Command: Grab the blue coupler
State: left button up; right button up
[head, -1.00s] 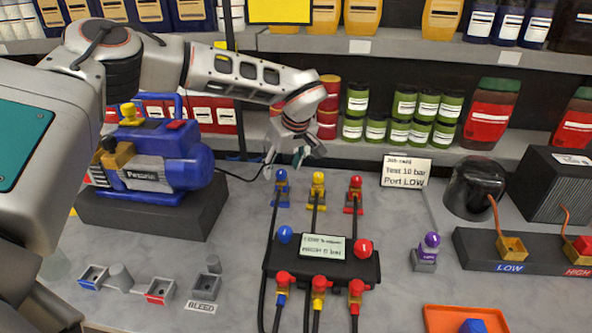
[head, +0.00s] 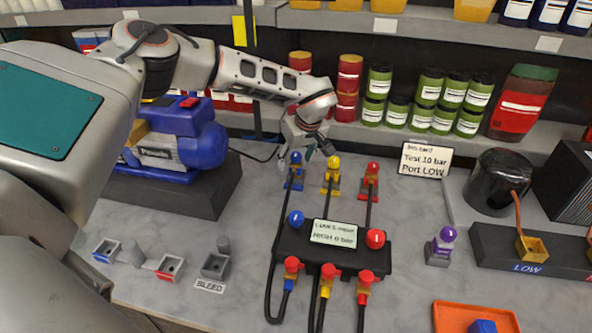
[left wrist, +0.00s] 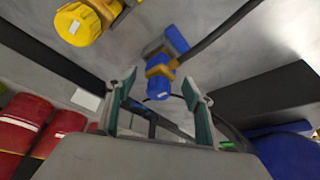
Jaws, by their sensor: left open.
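The blue coupler (head: 295,162) stands on the grey bench at the end of a black hose, left of the yellow coupler (head: 333,164) and the red coupler (head: 372,170). In the left wrist view the blue coupler (left wrist: 159,78) lies in line with the gap between my fingers, with an orange-brown collar around it. My left gripper (head: 307,150) is open and just behind and above the blue coupler in the head view. Its two green-padded fingers (left wrist: 161,97) show no hold on anything. My right gripper is not in view.
A black manifold (head: 330,252) with hoses stands in front of the couplers. The blue pump (head: 185,145) is to the left. A job card (head: 426,160), purple coupler (head: 440,245) and black LOW block (head: 497,248) are to the right. Shelves of jars stand behind.

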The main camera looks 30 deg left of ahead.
pick_arm(q)
jog(key=c, duration=1.3)
jog(key=shift+r, duration=0.15)
